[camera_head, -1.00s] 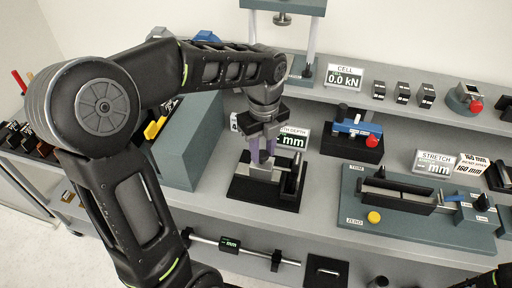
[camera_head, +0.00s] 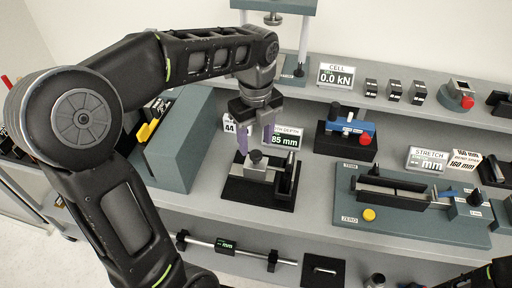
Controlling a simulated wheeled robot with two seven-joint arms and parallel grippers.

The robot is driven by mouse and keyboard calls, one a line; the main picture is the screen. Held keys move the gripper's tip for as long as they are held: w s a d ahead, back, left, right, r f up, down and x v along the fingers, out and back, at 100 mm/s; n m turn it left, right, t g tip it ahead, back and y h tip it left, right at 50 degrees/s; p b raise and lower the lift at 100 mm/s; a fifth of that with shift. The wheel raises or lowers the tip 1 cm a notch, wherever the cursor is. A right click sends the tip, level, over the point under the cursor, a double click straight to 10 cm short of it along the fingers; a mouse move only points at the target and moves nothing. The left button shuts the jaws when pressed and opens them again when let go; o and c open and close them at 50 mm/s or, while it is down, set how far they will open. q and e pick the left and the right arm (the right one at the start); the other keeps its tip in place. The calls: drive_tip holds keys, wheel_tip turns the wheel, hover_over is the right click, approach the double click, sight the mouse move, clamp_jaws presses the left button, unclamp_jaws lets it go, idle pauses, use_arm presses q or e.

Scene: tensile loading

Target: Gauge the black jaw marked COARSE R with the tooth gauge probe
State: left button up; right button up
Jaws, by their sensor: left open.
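The tooth gauge stands on the lower bench, with a black base (camera_head: 232,190), a grey block (camera_head: 257,173) and a dark round knob (camera_head: 256,156) on the block. A dark upright post (camera_head: 287,173) stands at its right. The tooth depth display (camera_head: 286,138) behind it seems to read 85 mm, its first characters unclear. My left gripper (camera_head: 255,146) is open just above the gauge, its purple fingers apart, with nothing between them. Several small black blocks (camera_head: 395,90) sit on the upper shelf. Their marks are too small to read, so I cannot tell which jaw is COARSE R.
A teal housing (camera_head: 180,145) stands left of the gauge. A blue and black device (camera_head: 346,135) and a long teal stretch fixture (camera_head: 410,210) with a yellow button (camera_head: 369,215) lie to the right. A caliper-like bar (camera_head: 225,245) is on the lower shelf.

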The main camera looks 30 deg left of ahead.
use_arm(q)
drive_tip(key=shift+r, duration=2)
